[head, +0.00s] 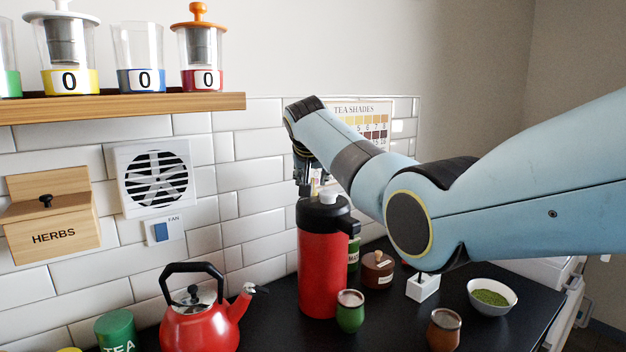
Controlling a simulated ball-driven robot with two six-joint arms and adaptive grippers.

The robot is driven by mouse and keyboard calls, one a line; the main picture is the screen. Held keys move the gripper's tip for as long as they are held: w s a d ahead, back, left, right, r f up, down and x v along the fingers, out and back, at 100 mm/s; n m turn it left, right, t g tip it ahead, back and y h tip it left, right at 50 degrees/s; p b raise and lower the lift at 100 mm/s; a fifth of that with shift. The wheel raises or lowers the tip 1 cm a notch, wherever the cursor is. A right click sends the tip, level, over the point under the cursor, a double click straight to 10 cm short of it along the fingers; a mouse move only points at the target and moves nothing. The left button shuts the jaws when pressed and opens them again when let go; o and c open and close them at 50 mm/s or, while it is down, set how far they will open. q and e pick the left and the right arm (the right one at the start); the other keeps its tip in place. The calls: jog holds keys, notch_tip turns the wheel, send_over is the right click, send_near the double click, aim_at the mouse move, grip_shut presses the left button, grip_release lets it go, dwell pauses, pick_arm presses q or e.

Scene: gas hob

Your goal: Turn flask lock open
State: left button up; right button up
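The flask (322,268) stands upright on the black counter, with a red body and a black top. A pale knob (328,196) sits on its top; this may be the lock, but I cannot tell how it is turned. My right gripper (308,188) points down at the flask top, just left of the pale knob. Its fingers are small and dark here, so I cannot tell whether they are open, shut or touching the flask. My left gripper is not in view.
A red kettle (198,325) stands left of the flask. A green cup (350,314), a brown cup (443,330), a brown lidded pot (377,271) and a bowl of green powder (491,297) stand around its right. A shelf (130,105) juts out at upper left.

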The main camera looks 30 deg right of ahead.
jog(key=shift+w+d+f, duration=0.15)
jog(key=shift+f, duration=0.05)
